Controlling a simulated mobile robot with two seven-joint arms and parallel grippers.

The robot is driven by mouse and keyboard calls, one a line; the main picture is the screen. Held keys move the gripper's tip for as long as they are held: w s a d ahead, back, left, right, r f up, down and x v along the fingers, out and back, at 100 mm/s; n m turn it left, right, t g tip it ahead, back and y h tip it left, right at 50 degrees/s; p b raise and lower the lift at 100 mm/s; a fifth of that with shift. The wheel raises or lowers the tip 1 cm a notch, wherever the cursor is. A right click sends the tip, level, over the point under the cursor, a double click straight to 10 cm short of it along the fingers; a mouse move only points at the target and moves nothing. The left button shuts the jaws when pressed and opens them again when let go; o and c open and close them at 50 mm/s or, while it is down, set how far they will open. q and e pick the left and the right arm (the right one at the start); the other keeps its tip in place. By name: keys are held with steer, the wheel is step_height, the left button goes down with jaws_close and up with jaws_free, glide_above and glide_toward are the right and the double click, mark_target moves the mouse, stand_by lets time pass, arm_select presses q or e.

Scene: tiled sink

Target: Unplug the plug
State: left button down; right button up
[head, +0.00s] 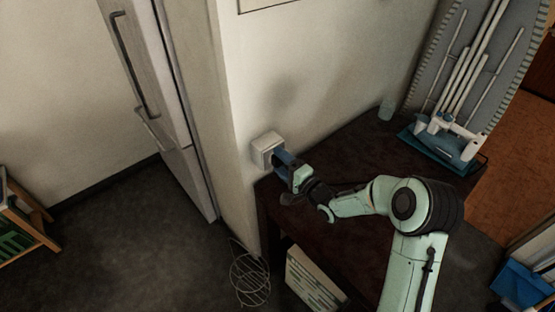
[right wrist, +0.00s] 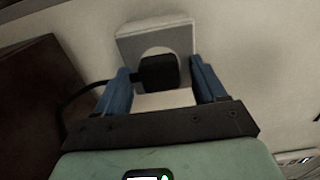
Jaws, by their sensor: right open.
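A black plug (right wrist: 158,72) sits in a white wall socket (right wrist: 184,38) in the right wrist view. Its dark cable runs off to the left. In the head view the socket (head: 265,147) is on the wall at the corner of the dark table, and the plug is hidden behind my gripper. My right gripper (head: 279,158) is at the socket. In the right wrist view its blue fingers (right wrist: 160,80) stand open, one on each side of the plug, with a gap visible on the right. My left gripper is not in view.
The dark table (head: 335,160) runs along the wall. A rack with white rods (head: 462,75) and a small cup (head: 386,110) stand at its back. A fridge (head: 165,90) is at left. A wire item (head: 250,275) lies on the floor.

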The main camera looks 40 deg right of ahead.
stand_by(0.5)
jaws_close()
steer(key=shift+s+p, duration=0.15)
steer(key=shift+p, duration=0.15)
steer(key=shift+s+d+p, duration=0.15)
steer(key=shift+s+p, duration=0.3)
steer(key=shift+s, duration=1)
steer(key=shift+s+d+p, duration=0.1)
steer(key=shift+s+p, duration=0.35)
steer(key=shift+s, duration=0.95)
